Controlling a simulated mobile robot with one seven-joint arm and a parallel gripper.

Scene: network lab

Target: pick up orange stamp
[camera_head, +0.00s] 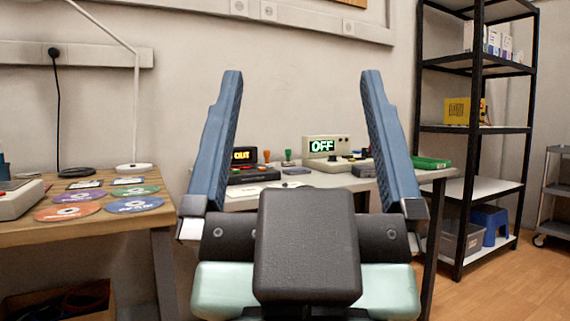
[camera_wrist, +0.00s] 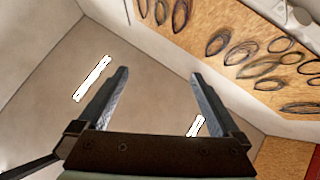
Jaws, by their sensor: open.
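A small orange stamp (camera_head: 267,156) stands upright on the grey table (camera_head: 240,202) at the back, seen between my gripper's fingers in the head view. A green stamp (camera_head: 288,157) stands just right of it. My gripper (camera_head: 302,80) is open and empty, its two blue fingers raised wide apart in front of the table. It is nearer to the camera than the stamps and apart from them. In the wrist view my gripper (camera_wrist: 158,78) points at the wall and ceiling area, and no stamp shows there.
Boxes with displays reading OUT (camera_head: 243,155) and OFF (camera_head: 322,147) flank the stamps. A green item (camera_head: 431,163) lies at the table's right. A wooden table (camera_head: 90,222) with several discs stands left. A black shelf (camera_head: 473,130) stands right, with open floor before it.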

